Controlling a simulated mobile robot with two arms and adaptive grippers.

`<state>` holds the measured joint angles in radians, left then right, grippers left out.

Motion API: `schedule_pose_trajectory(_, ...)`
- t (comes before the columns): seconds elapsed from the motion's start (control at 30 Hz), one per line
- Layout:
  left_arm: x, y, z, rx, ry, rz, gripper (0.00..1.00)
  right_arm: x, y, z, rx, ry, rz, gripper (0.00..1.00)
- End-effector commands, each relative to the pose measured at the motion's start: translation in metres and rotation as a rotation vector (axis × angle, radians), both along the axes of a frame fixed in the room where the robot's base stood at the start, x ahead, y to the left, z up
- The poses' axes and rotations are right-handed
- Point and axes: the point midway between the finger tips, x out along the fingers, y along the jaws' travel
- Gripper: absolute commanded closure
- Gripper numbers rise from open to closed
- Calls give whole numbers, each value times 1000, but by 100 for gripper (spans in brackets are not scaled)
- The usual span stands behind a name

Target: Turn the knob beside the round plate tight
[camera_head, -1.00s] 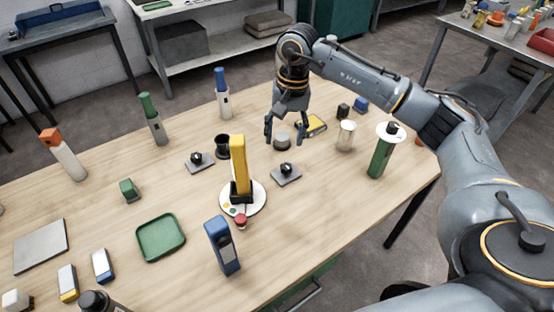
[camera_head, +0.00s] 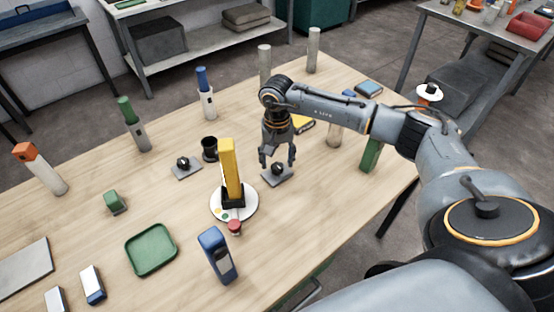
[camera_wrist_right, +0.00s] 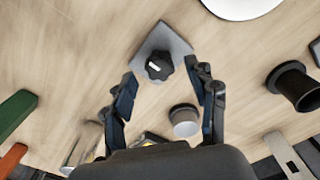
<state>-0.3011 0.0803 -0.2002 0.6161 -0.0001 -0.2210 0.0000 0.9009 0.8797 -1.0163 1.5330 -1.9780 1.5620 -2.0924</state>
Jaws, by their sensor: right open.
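The white round plate (camera_head: 248,208) lies mid-table and carries an upright yellow block (camera_head: 230,165); its edge shows at the top of the wrist view (camera_wrist_right: 240,6). A black knob (camera_head: 277,169) on a square grey base (camera_head: 273,181) sits just beyond the plate to the right. My right gripper (camera_head: 277,162) is open above this knob, fingers pointing down. In the wrist view the knob (camera_wrist_right: 158,68), with a white mark on top, lies between and ahead of the spread fingers; contact is not visible. A second similar knob (camera_head: 183,163) sits beyond the plate to the left. My left gripper is out of view.
A black cup (camera_head: 210,149) stands between the two knobs. A small red-topped button (camera_head: 235,227) and a blue upright device (camera_head: 218,255) stand at the near side. A grey round piece (camera_wrist_right: 185,120) lies close to the right finger in the wrist view.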

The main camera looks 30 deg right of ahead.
Motion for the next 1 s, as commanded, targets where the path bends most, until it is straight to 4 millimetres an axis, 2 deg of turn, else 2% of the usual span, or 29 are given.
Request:
schedule_pose_trajectory(0.13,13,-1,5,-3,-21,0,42,0,1,-13,1,2,0,42)
schedule_pose_trajectory(0.47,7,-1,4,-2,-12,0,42,0,0,-18,0,0,1,42)
schedule_pose_trajectory(0.57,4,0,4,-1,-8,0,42,0,0,-17,0,0,1,59)
schedule_pose_trajectory(0.73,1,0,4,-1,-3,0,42,0,0,-17,0,0,1,93)
schedule_pose_trajectory(0.77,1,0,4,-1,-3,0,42,0,0,-17,0,0,1,96)
schedule_pose_trajectory(1.0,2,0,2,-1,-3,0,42,0,0,-18,0,0,-16,96)
